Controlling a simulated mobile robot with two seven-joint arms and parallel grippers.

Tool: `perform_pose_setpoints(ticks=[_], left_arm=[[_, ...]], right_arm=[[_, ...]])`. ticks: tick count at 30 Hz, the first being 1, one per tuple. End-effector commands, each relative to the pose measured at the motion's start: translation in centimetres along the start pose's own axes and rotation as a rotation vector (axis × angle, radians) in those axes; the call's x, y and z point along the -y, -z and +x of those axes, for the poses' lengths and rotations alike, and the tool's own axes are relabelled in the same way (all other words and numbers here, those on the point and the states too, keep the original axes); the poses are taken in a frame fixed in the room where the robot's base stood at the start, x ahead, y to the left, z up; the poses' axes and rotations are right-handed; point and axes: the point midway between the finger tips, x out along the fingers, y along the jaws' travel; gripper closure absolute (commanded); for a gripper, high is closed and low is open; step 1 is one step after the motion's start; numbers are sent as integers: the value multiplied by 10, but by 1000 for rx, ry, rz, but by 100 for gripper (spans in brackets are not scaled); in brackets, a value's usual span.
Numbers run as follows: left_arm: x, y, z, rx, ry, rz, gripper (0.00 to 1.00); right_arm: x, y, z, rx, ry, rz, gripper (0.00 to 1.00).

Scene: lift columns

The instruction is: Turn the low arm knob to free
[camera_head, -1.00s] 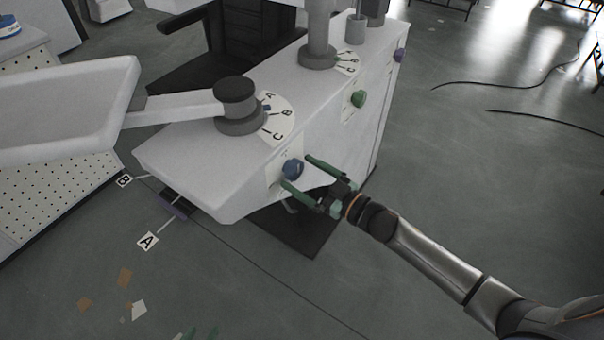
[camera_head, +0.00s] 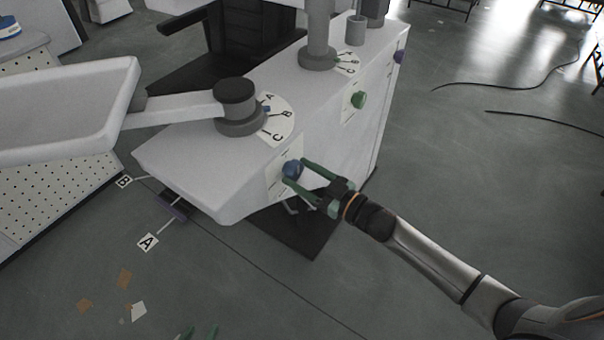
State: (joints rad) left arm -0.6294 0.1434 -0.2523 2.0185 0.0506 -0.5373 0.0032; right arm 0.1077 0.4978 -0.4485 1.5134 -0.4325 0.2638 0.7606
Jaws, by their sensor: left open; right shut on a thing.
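A blue knob (camera_head: 292,169) sits on a pale label plate (camera_head: 276,183) on the side of the white column housing, below the low arm's pivot. My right gripper (camera_head: 297,172) is shut on this knob, with its green fingers on either side. The low arm (camera_head: 180,106) runs left from a dark-capped pivot (camera_head: 236,103) to a white tray. A dial (camera_head: 281,122) marked A, B and C lies beside the pivot. The knob's setting marks are too small to read. My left gripper (camera_head: 199,333) shows only its green fingertips at the bottom edge, apart and empty.
A green knob (camera_head: 358,99) and a purple knob (camera_head: 399,56) are further back on the same side. A second post (camera_head: 318,40) stands behind. Floor tags A (camera_head: 148,242) and B (camera_head: 124,181) lie at left.

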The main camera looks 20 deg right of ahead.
Motion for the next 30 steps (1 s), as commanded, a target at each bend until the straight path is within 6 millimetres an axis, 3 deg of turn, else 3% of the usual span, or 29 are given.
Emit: perform_pose_setpoints(ticks=[4,14,30], left_arm=[[0,0,0,0,0,0,50],[0,-1,1,0,-1,1,50],[1,-10,6,2,0,-1,50]], right_arm=[[1,0,0,0,1,0,89],[1,-1,0,-4,0,-50,90],[2,-3,0,-41,-7,-478,90]])
